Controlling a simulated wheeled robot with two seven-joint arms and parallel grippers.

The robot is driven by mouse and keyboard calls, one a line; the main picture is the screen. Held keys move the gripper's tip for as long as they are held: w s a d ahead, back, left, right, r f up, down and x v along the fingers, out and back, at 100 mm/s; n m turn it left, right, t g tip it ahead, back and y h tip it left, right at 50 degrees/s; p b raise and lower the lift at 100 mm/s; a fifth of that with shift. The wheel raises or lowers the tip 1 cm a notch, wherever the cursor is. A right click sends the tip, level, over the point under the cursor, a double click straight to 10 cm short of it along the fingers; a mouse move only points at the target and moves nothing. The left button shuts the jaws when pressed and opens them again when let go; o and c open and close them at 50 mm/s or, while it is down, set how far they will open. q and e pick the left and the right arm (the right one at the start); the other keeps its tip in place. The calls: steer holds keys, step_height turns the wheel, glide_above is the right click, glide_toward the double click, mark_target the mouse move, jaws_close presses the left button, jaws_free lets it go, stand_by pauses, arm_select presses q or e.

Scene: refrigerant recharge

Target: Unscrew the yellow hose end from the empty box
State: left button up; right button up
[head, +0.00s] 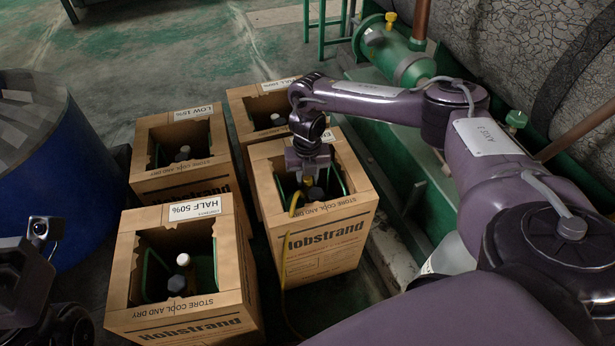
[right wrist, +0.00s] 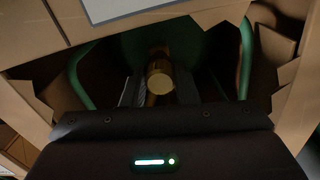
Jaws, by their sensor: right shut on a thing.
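The box (head: 318,240) at the right of the group has an open top and a mostly hidden white label. My right gripper (head: 305,182) reaches down into it from above and is shut on the yellow hose end (head: 296,203). In the right wrist view a round brass-coloured fitting (right wrist: 160,77) shows between the jaws, inside the dark opening of the box (right wrist: 170,20). The yellow hose (head: 284,262) runs over the box's front wall and down to the floor. The thread is hidden. Part of my left arm shows at the lower left edge; its fingertips cannot be made out.
A box marked HALF 50% (head: 185,318) stands to the left and nearer; one marked LOW 15% (head: 182,190) and another box (head: 240,105) stand behind. A blue drum (head: 85,190) is at left. Green pipework (head: 400,60) is behind right. Bare floor lies at upper left.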

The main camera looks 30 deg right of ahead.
steer(key=n, duration=0.3)
steer(key=shift+n, duration=0.3)
steer(key=shift+n, duration=0.4)
steer(key=shift+n+b, duration=0.4)
steer(key=shift+n, duration=1)
steer(key=shift+a+n, duration=0.1)
steer(key=shift+n, duration=0.9)
steer(key=shift+r, duration=0.15)
